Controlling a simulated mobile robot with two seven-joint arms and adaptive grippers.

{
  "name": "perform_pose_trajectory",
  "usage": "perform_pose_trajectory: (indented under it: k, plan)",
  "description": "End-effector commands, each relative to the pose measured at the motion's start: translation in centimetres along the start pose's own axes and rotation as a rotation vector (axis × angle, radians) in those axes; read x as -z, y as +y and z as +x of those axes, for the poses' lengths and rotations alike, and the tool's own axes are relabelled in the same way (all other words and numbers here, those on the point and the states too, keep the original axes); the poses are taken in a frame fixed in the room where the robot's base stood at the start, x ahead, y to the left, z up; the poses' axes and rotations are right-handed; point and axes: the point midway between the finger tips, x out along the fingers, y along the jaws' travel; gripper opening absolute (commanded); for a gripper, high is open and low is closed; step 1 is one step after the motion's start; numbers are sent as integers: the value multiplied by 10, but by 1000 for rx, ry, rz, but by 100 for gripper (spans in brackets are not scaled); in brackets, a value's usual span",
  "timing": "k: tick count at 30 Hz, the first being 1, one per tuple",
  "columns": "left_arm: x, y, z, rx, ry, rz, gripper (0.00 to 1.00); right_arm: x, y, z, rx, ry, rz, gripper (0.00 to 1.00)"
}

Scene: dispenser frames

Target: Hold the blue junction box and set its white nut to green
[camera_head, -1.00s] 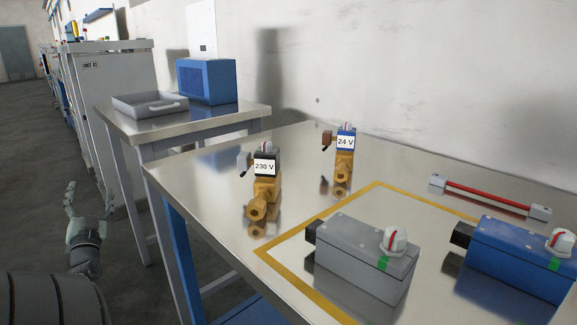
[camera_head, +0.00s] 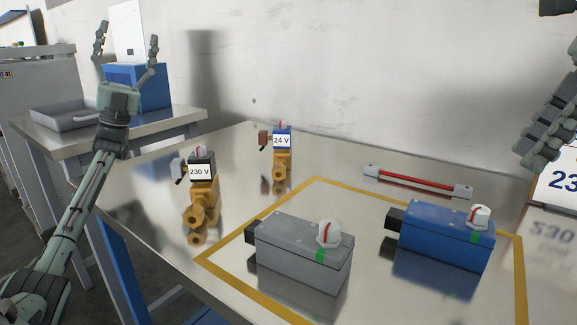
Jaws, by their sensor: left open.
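The blue junction box (camera_head: 440,238) lies at the right inside the yellow outline on the metal table, with a dark connector at its left end. Its white nut (camera_head: 481,217) sits on top near the right end; a red mark shows on it. A green patch (camera_head: 474,237) is on the box's edge just below the nut. My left gripper (camera_head: 126,50) is raised at the upper left, open and empty, far from the box. My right gripper (camera_head: 545,140) is partly in view at the right edge, above and right of the blue box, apart from it; its opening is unclear.
A similar grey box (camera_head: 300,252) with a white nut stands left of the blue one. Brass valves labelled 230 V (camera_head: 201,190) and 24 V (camera_head: 281,155) stand farther left. A red bar (camera_head: 418,181) lies behind. A numbered sign (camera_head: 560,190) stands at the right.

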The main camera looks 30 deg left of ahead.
Motion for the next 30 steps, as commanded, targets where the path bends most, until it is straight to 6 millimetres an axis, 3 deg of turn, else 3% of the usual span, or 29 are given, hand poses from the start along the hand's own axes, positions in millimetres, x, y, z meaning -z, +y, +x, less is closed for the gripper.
perform_pose_trajectory:
  k: [1,6,15,23,30]
  plan:
    - [12,19,19,-35,64,19,72,0,0,0,0,0,0,34]
    - [56,90,69,-209,289,92,72,0,0,0,0,0,0,34]
    - [112,189,126,-580,659,288,72,0,0,0,0,0,0,34]
    - [127,240,146,-949,928,508,72,0,0,0,0,0,0,34]
    - [223,312,121,-1104,1421,617,72,0,0,0,0,0,0,34]
